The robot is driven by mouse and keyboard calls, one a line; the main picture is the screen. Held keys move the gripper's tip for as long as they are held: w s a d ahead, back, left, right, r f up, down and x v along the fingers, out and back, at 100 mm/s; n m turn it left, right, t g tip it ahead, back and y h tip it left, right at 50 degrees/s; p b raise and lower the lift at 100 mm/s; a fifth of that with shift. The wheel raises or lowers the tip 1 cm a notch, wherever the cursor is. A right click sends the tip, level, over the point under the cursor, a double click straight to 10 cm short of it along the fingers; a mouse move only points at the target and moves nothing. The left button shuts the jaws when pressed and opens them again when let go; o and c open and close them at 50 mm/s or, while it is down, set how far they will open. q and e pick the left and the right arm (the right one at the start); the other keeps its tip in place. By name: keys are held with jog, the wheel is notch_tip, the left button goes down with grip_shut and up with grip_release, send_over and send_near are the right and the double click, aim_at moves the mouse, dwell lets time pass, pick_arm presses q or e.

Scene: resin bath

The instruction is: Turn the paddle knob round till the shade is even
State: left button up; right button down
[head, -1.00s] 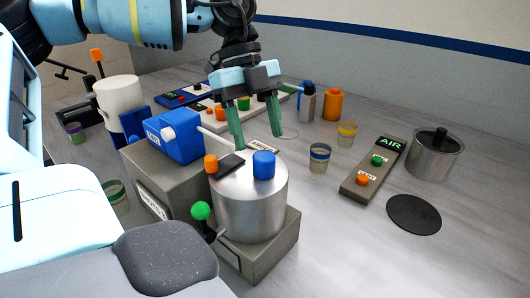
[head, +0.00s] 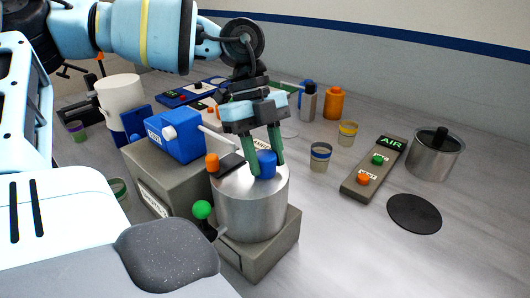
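A blue knob (head: 266,164), which looks like the paddle knob, stands on top of the round metal pot (head: 252,210). My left gripper (head: 267,168) points down from above, with one green finger on each side of this knob. The fingers look closed against its sides and partly cover it. The pot sits upright on a grey-brown base (head: 270,252). The resin and its shade inside the pot are hidden from this angle. My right gripper is not in view.
An orange knob (head: 212,162) and a dark plate (head: 230,163) lie beside the blue knob. A green-balled lever (head: 202,209) stands at the pot's front left. A blue box (head: 175,137) is behind left.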

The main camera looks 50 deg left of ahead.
pick_arm(q)
jog(key=shift+c, duration=1)
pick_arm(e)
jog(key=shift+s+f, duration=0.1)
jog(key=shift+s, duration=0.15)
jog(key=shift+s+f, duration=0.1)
